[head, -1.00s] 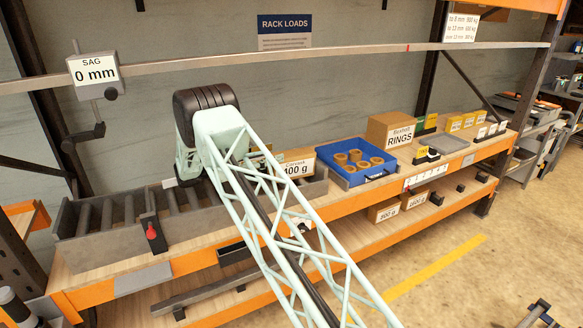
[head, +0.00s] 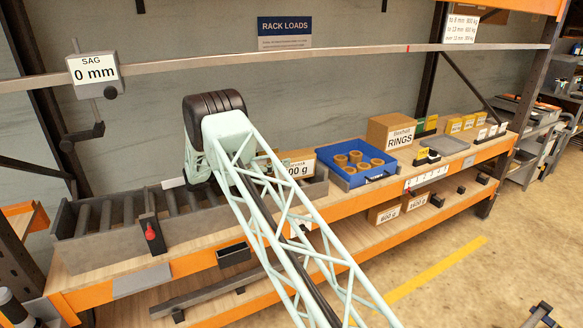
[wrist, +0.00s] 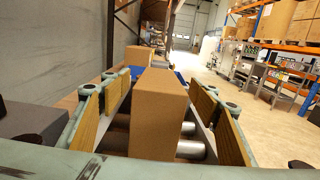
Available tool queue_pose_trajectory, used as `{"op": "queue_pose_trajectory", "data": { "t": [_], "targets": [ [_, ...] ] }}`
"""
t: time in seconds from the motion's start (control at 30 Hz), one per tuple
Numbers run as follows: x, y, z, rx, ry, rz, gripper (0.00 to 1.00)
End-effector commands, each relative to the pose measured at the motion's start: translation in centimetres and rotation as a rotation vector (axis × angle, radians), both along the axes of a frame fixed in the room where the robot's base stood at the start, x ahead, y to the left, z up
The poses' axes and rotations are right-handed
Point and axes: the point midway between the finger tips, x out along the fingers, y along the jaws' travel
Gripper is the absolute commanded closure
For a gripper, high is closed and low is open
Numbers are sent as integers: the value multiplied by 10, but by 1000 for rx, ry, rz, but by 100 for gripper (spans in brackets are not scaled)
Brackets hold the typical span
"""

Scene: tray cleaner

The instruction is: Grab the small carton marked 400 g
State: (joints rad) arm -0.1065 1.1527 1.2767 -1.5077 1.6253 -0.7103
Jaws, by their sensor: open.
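The small carton (head: 299,164) stands on the roller track at the shelf's middle in the head view. My arm covers its left part, so only "00 g" of its label shows. In the wrist view a plain brown carton (wrist: 157,112) stands upright on the rollers, between my gripper's open fingers; no label shows on this face. My gripper (wrist: 160,103) has a finger with a yellowish pad on each side of it, with a visible gap on the right. Contact on the left is unclear. My arm hides the gripper in the head view.
A blue bin (head: 357,163) with several rings stands right of the carton, with the RINGS box (head: 391,132) behind it. The roller track's grey side wall (head: 97,243) runs along the left. Cartons marked 600 g (head: 384,213) and 1600 g (head: 415,201) sit on the lower shelf.

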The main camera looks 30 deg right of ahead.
Motion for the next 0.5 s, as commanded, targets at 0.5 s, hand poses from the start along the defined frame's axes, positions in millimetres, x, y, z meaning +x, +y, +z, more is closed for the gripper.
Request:
{"op": "queue_pose_trajectory", "data": {
  "t": [0.5],
  "targets": [
    [1, -45, -1, 0, 0, -1, 44]
  ]
}}
